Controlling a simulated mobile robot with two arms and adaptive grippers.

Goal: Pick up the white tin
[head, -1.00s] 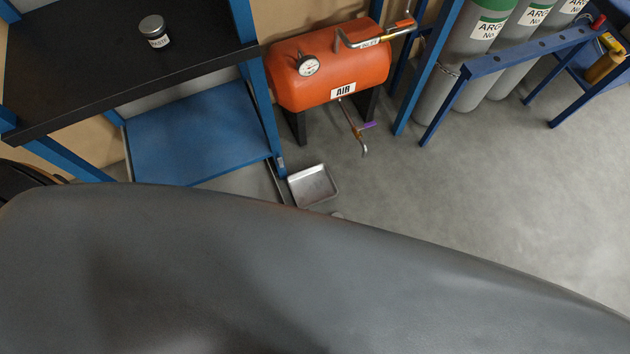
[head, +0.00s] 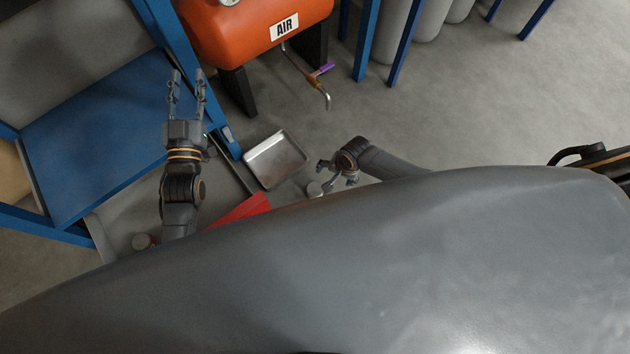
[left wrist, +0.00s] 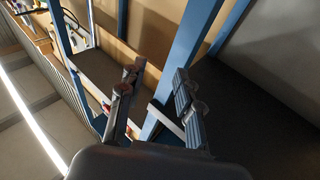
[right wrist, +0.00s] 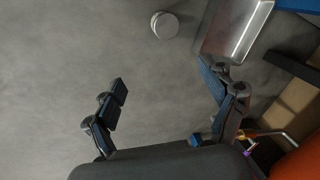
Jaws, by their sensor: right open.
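A small, round, pale tin (head: 314,188) sits on the floor below the metal tray in the head view, and it also shows in the right wrist view (right wrist: 164,25); I cannot read any label. My right gripper (head: 326,177) is open and empty right beside it. In the right wrist view the fingers (right wrist: 162,77) are spread, and the tin lies beyond them, apart from both. My left gripper (head: 186,78) is open and empty, in front of the blue shelf frame. Its spread fingers (left wrist: 156,80) show in the left wrist view.
A shallow metal tray (head: 276,160) lies on the floor close to the tin. A red object (head: 240,208) and another small round item (head: 143,241) are partly hidden. The orange air tank (head: 255,25) and blue shelf (head: 90,140) stand behind. Open floor lies right.

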